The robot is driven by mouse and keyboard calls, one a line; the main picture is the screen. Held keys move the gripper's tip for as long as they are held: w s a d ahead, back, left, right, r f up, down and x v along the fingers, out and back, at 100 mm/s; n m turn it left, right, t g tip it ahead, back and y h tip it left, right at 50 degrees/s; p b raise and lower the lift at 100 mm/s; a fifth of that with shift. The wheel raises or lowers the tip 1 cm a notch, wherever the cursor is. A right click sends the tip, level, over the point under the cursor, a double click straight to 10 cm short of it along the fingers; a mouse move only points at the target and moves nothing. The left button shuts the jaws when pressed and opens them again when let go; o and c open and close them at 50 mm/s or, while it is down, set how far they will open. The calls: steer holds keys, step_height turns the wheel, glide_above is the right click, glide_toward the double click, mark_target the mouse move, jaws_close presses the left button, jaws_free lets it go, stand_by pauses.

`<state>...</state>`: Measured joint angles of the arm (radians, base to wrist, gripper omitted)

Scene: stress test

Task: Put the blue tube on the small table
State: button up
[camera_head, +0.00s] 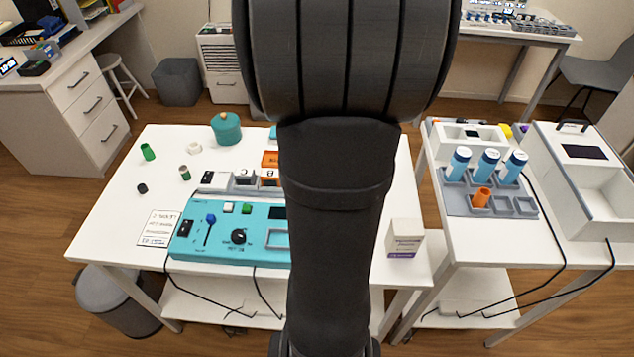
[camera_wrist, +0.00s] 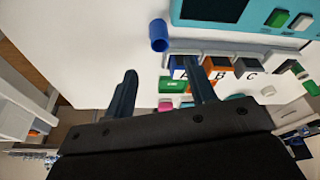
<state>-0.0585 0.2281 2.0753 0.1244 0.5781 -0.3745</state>
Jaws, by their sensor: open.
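A blue tube (camera_wrist: 158,32) with a dark open end is on the white main table (camera_wrist: 120,40) in the wrist view, beside the teal panel. I cannot tell whether it stands or lies. In the head view my arm covers that area. My gripper (camera_wrist: 160,68) is open and empty; the tube is apart from it, just beyond the fingertips. The white table at right (camera_head: 470,237) looks like the small one.
The teal control panel (camera_head: 190,245) and blocks lettered A (camera_wrist: 181,67), B (camera_wrist: 216,68) and C (camera_wrist: 250,70) lie near the blue tube. A white box (camera_head: 405,238) stands at the table's right.

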steer(key=shift+o, duration=0.2)
steer(key=shift+r, duration=0.2)
steer(key=w+a+r+n+g+h, duration=0.15)
steer(key=a+r+n+h, duration=0.3)
steer(key=n, duration=1.15)
steer(key=shift+g+y, duration=0.25)
steer(key=shift+g, duration=0.2)
steer(key=x, duration=1.1)
steer(key=shift+s+a+f, duration=0.1)
steer(key=shift+a+f, duration=0.05)
steer(key=shift+f, duration=0.3)
steer(key=shift+w+x, duration=0.1)
steer(key=shift+x, duration=1.2)
steer(key=shift+w+x, duration=0.15)
steer(key=shift+x, duration=1.15)
steer(key=shift+r, duration=0.1)
steer(key=c, duration=1.1)
